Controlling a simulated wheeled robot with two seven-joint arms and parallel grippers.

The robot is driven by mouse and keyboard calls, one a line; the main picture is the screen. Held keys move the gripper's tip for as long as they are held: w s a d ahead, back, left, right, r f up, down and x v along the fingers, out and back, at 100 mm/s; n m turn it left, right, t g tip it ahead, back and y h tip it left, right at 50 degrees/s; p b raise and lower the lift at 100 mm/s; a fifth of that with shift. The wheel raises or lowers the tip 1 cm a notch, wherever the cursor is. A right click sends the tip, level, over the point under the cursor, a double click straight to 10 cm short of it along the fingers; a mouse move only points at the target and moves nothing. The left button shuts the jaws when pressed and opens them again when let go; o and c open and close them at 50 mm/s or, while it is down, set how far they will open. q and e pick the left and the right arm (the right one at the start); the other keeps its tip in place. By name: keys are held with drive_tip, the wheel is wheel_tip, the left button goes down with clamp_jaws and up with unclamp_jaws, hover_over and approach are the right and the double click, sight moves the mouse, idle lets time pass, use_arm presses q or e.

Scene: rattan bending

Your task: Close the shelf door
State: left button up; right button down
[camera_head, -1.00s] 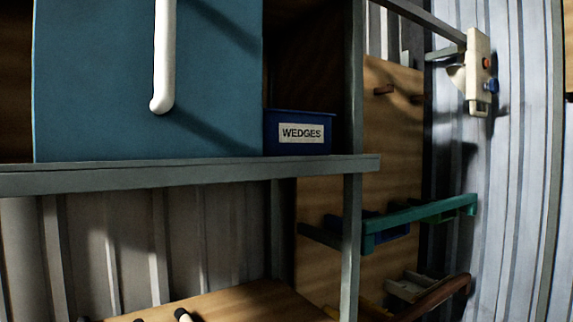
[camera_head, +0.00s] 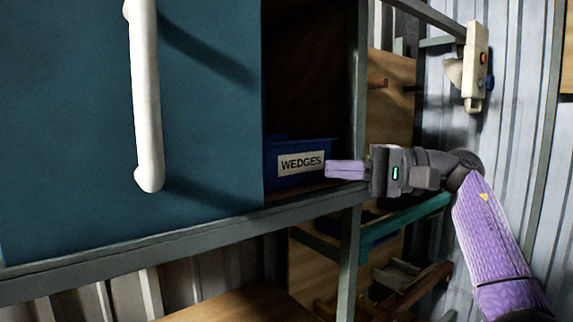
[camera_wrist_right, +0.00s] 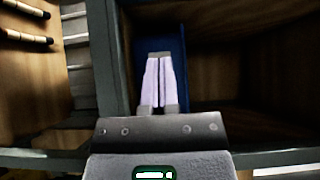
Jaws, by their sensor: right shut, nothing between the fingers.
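The blue shelf door (camera_head: 200,130) with a long white vertical handle (camera_head: 147,100) fills the left of the head view. Its right edge stands beside an open part of the shelf (camera_head: 310,80), where the dark wooden inside shows. My right gripper (camera_head: 330,169) points left at that opening, in front of the blue bin labelled WEDGES (camera_head: 285,178). Its lilac fingers are shut and empty. The fingers (camera_wrist_right: 161,75) also show in the right wrist view, with the blue bin (camera_wrist_right: 176,45) behind them. I cannot tell if they touch it. My left gripper is out of view.
A grey shelf rail (camera_head: 130,252) runs below the door and meets a grey upright post (camera_head: 349,260). A teal bar (camera_head: 405,215) and a brown bar (camera_head: 425,288) lie right of the post. A cream box with buttons (camera_head: 475,65) hangs on the corrugated wall.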

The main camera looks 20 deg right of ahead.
drive_tip(key=p+x, duration=0.1)
drive_tip(key=x, duration=0.4)
drive_tip(key=shift+r, duration=0.15)
drive_tip(key=a, duration=0.1)
drive_tip(key=s+a, duration=0.1)
drive_tip(key=a, duration=0.1)
drive_tip(key=shift+p, duration=0.3)
drive_tip(key=shift+s+a, duration=0.1)
drive_tip(key=shift+a, duration=0.35)
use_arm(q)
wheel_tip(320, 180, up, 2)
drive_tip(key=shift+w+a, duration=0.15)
